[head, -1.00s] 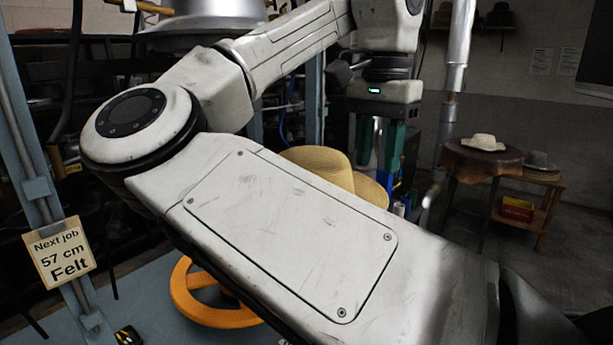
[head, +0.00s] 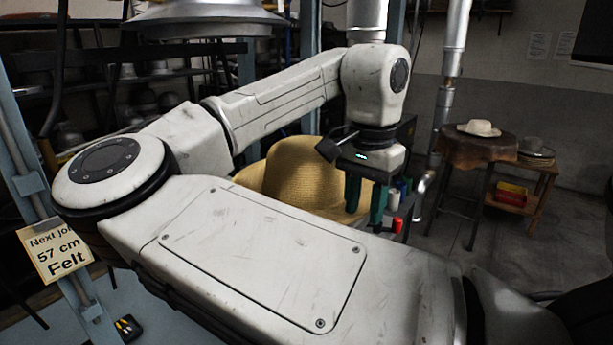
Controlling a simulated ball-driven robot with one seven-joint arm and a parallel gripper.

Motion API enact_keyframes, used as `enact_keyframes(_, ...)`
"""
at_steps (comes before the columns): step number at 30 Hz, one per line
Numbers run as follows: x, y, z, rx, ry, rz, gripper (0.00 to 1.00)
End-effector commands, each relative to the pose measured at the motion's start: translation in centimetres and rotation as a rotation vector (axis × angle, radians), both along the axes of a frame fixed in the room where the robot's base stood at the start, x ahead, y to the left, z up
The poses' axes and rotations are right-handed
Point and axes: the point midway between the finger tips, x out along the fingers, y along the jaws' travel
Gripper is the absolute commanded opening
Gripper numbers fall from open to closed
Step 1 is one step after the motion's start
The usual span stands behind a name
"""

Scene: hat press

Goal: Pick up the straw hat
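The straw hat (head: 303,170) is tan with a rounded crown and a wide brim. It stands in the middle of the head view, behind my arm, which hides its lower front. My gripper (head: 365,211) points down at the right side of the hat. Its two green fingers are apart, with a gap between them, and nothing shows held. The left finger overlaps the right edge of the brim in the picture. I cannot tell whether it touches the brim or whether the brim lies between the fingers.
A round metal press part (head: 203,15) hangs at the upper left. Bottles and a red item (head: 398,225) stand just right of the gripper. A covered table (head: 470,150) with a pale hat (head: 479,128) is at the right. A "Next job 57 cm Felt" sign (head: 60,251) hangs at the left.

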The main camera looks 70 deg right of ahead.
Motion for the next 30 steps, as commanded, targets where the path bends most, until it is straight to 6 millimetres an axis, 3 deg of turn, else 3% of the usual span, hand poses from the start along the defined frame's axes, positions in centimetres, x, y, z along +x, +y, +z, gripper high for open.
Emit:
enact_keyframes(7, 0.0, 0.0, -0.18, 0.0, 0.0, 0.0, 0.38)
enact_keyframes(19, 0.0, -0.01, -0.14, 0.0, 0.0, 0.0, 0.0)
enact_keyframes(30, 0.01, 0.0, -0.12, 0.001, -0.001, 0.0, 0.0)
